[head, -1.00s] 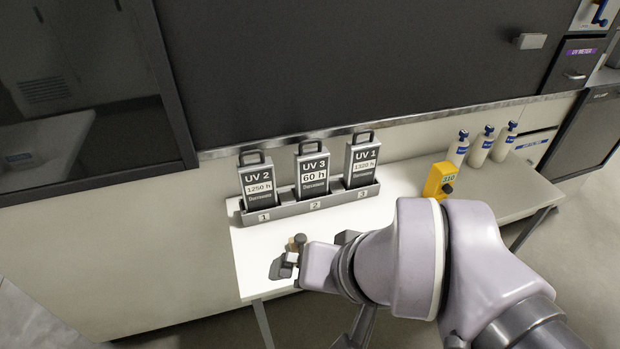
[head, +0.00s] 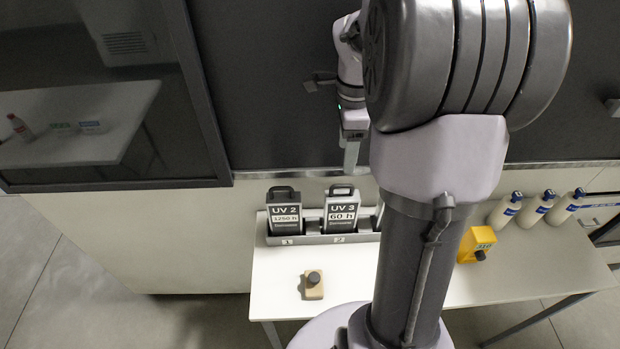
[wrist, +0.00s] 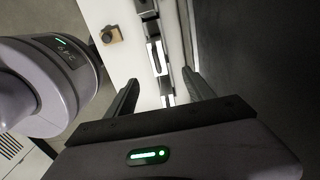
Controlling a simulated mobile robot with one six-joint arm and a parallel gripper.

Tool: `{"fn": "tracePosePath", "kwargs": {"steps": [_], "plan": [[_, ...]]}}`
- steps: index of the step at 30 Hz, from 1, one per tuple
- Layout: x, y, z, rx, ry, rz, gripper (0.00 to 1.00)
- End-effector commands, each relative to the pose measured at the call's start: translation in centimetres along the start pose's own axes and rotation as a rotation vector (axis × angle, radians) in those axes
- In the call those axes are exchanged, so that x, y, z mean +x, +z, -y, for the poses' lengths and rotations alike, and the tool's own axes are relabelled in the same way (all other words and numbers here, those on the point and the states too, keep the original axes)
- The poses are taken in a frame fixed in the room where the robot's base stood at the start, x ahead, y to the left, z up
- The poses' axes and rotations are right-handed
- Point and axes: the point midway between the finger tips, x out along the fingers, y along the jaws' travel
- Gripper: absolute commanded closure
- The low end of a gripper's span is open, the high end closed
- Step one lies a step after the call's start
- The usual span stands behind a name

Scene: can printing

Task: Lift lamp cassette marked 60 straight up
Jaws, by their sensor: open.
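The lamp cassette marked UV 3, 60 h (head: 341,216) stands upright in slot 2 of a grey rack (head: 312,239), its dark handle on top. The cassette marked UV 2, 1250 h (head: 284,217) stands to its left in slot 1. My arm hides most of slot 3. My gripper (head: 351,158) points down above the 60 cassette, slightly to the right and apart from it. In the wrist view my gripper (wrist: 160,78) is open and empty, with cassette tops and handles beyond the fingers. I cannot tell there which cassette is which.
A tan block with a dark knob (head: 313,285) lies on the white table (head: 272,300) in front of the rack. A yellow device (head: 477,244) and several white bottles (head: 536,208) stand to the right. The dark machine front (head: 270,110) rises close behind the gripper.

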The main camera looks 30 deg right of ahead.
Motion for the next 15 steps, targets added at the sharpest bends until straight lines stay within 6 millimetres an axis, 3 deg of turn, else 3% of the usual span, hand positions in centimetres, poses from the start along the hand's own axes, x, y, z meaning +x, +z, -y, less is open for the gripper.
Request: {"fn": "tracePosePath", "kwargs": {"steps": [9,15], "plan": [[9.5,0.1,-0.2,-0.004,0.004,0.001,0.38],[12.1,0.1,-0.2,-0.005,0.001,0.001,0.38]]}}
